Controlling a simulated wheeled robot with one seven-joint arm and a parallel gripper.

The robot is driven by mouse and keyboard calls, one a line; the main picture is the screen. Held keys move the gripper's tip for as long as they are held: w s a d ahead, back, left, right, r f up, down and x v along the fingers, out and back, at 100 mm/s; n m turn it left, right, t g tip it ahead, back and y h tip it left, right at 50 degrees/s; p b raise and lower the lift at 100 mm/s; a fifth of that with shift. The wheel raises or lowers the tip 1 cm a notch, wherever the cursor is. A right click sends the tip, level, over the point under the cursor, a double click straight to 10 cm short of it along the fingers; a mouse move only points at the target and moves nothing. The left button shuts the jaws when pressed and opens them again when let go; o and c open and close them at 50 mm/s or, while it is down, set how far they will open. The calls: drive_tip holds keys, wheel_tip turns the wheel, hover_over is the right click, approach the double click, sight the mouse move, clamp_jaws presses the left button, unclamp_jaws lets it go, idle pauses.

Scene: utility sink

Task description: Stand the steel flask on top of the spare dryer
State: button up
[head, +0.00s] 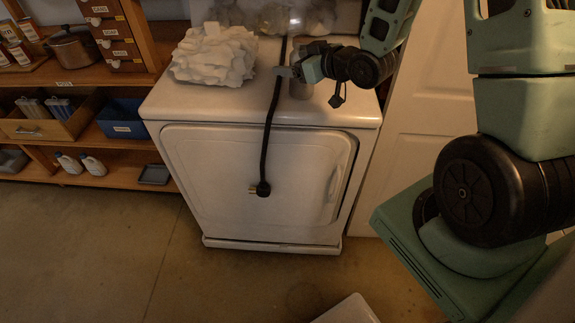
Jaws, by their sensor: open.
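The white dryer (255,170) stands against the back, its top edge level with the lower shelves' upper board. A small grey cylinder that looks like the steel flask (301,88) is upright on the dryer's top, toward the right half. My gripper (290,72) is open at the flask, coming in from the right just above the dryer top. The gripper and wrist cover the flask's upper part. I cannot tell whether the fingers touch it.
A black cord (269,130) with a plug hangs down the dryer's front, passing close beside my gripper. A crumpled white heap (214,55) covers the top's left part. Wooden shelves (85,78) with bins and bottles stand left. A white door (425,130) is on the right.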

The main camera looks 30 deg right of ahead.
drive_tip(key=s+a+n+g, duration=0.2)
drive_tip(key=s+a+g, duration=0.55)
drive_tip(key=a, duration=0.65)
drive_tip(key=s+a+r+n+g+h, duration=0.1)
drive_tip(key=s+a+r+g, duration=0.1)
drive_tip(key=s, duration=1)
drive_tip(key=s+a+r+n+g+h, duration=0.1)
drive_tip(key=s+a+g, duration=0.3)
drive_tip(key=s, duration=0.7)
drive_tip(key=shift+s+a+r+h, duration=0.35)
drive_tip(key=shift+a+r+h, duration=0.1)
drive_tip(key=shift+h, duration=0.15)
